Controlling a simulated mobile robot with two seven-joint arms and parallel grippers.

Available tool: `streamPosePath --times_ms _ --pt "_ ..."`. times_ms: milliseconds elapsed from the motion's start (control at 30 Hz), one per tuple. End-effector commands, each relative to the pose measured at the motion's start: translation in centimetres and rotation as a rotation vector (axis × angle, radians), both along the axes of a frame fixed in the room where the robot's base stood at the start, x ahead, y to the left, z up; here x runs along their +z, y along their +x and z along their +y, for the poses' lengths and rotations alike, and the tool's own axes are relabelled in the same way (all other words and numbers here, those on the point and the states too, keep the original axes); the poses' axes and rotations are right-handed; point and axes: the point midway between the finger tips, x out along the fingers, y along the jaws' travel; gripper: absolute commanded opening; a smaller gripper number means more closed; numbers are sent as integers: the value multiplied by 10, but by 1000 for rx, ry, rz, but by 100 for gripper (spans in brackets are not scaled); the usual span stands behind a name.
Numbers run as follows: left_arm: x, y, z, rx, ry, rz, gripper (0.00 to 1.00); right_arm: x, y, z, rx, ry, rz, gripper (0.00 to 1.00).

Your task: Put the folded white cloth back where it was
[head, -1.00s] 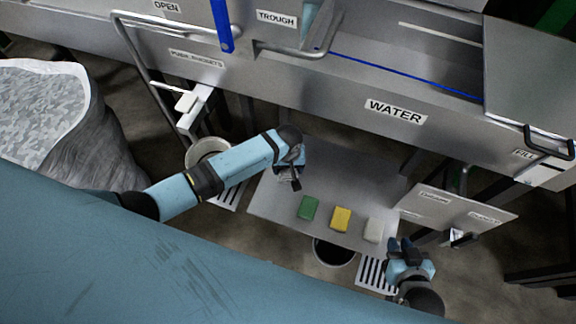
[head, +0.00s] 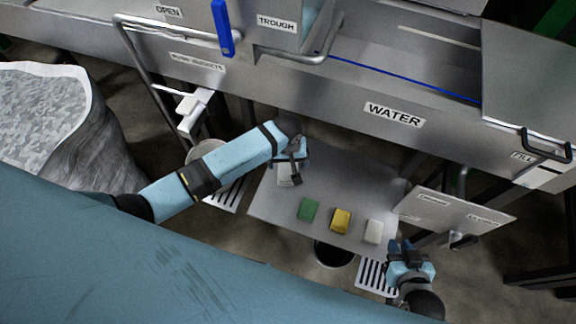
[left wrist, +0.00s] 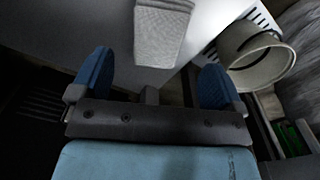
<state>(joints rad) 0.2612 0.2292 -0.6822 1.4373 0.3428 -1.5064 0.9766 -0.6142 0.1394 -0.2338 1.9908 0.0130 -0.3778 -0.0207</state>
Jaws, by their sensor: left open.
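A folded whitish cloth (head: 285,174) lies at the left end of the grey metal shelf, partly hidden by my left gripper (head: 293,166). The left wrist view shows the folded cloth (left wrist: 161,35) with a woven texture, just beyond and between my fingers. My left gripper (left wrist: 157,68) is open, its two blue-padded fingers wide apart and nothing between them. My right gripper (head: 402,249) hangs past the shelf's front right corner; how far its fingers are apart is unclear, and no object shows in it.
The WATER trough (head: 395,115) runs behind, and a large sack (head: 70,125) stands at left.

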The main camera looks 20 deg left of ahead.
Motion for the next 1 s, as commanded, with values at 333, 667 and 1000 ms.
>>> streamPosePath --times_ms 333,667,1000 --pt "59 0 0 0 0 0 94 7 1 0 0 1 -4 23" --pt "51 -17 -7 -53 -64 -52 94 8 1 1 1 2 -5 23" --pt "27 -103 -3 -348 -224 -591 94 7 0 1 2 2 -2 23"
